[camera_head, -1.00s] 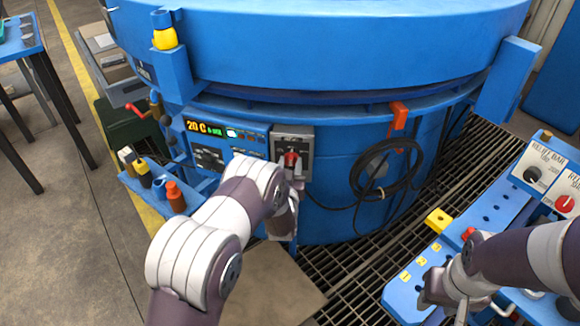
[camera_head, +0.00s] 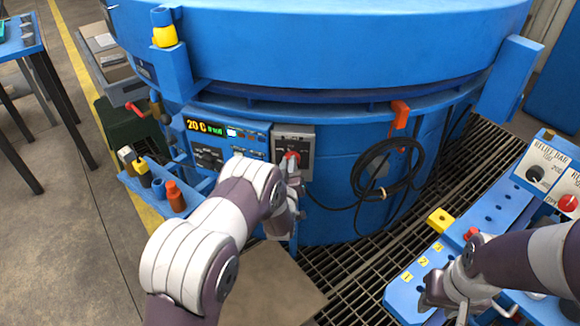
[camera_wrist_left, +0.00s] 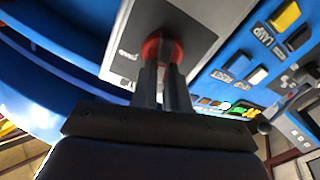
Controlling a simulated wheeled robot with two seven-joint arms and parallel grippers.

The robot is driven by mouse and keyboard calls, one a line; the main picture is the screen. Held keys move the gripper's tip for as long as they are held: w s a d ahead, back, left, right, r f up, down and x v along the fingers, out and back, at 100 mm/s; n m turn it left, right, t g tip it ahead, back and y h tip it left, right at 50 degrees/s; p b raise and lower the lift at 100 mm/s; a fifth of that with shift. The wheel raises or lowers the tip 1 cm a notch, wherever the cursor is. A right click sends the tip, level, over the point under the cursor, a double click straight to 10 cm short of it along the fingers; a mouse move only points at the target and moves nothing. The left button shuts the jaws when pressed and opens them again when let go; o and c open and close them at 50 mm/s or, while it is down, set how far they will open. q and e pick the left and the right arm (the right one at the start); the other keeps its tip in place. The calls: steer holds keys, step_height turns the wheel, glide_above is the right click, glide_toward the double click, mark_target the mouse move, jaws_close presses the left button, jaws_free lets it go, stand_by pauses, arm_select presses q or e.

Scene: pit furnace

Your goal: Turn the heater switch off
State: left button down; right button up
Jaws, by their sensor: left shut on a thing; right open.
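The heater switch is a red knob (camera_head: 291,156) on a grey plate (camera_head: 305,135) on the blue furnace's front, right of the control panel. In the left wrist view the red knob (camera_wrist_left: 160,46) sits between the fingertips. My left gripper (camera_wrist_left: 163,70) is shut on it; in the head view my own arm and hand partly cover the gripper (camera_head: 293,170). The switch's exact setting is hard to read. My right gripper (camera_head: 487,310) is at the lower right over the blue console, well apart from the switch; its fingers are small and partly cut off.
The control panel (camera_head: 235,137) with a lit "20 C" display is left of the switch. A black cable coil (camera_head: 385,175) hangs to the right. A blue rack (camera_head: 150,180) with tools stands left. The blue console (camera_head: 495,215) with knobs is at right.

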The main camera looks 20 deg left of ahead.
arm_select(q)
steer(key=n, duration=0.2)
steer(key=n+b, duration=0.1)
steer(key=n, duration=0.2)
steer(key=shift+a+f+n+b, duration=0.3)
steer(key=shift+a+n+b, duration=0.05)
steer(key=shift+n, duration=0.35)
steer(key=c, duration=1.1)
jaws_free()
steer(key=shift+c, duration=0.2)
steer(key=shift+s, duration=0.1)
steer(key=s+d+p, duration=0.2)
steer(key=s, duration=1)
steer(key=shift+s, duration=0.25)
